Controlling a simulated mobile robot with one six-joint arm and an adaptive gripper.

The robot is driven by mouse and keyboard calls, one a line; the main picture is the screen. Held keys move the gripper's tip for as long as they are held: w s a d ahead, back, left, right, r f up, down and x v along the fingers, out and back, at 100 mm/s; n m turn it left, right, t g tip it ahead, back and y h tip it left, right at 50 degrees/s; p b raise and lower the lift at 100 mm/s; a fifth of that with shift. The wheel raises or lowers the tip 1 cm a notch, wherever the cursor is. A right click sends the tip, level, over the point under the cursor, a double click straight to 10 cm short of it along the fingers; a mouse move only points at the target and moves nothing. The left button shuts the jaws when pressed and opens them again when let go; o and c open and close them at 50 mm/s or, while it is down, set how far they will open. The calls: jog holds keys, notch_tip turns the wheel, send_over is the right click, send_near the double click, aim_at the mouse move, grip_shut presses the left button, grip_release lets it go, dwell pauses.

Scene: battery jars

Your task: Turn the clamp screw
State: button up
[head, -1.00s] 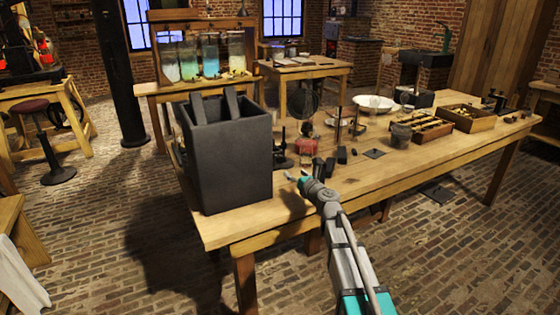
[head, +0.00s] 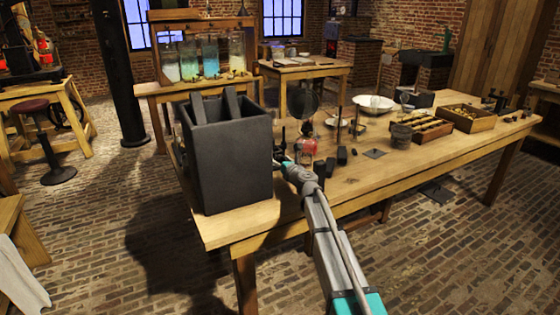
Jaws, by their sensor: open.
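I cannot make out the clamp screw for certain at this size. A small dark upright fitting (head: 283,138) stands on the workbench (head: 235,218), just right of the big dark grey box (head: 230,165). My gripper (head: 282,161) is at the near side of this fitting, close to the box's right wall. Its fingers are small and partly lost against the dark parts, and I cannot tell whether they touch anything. It is open, with nothing seen in it.
A round glass piece (head: 302,102) and a red object (head: 310,146) stand right of my gripper. Jars with coloured liquid (head: 210,55) stand on the back bench. The bench's front right is clear.

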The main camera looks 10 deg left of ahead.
grip_shut()
dwell(0.4)
jog(key=shift+n, duration=0.5)
jog(key=n, duration=0.8)
dwell(0.4)
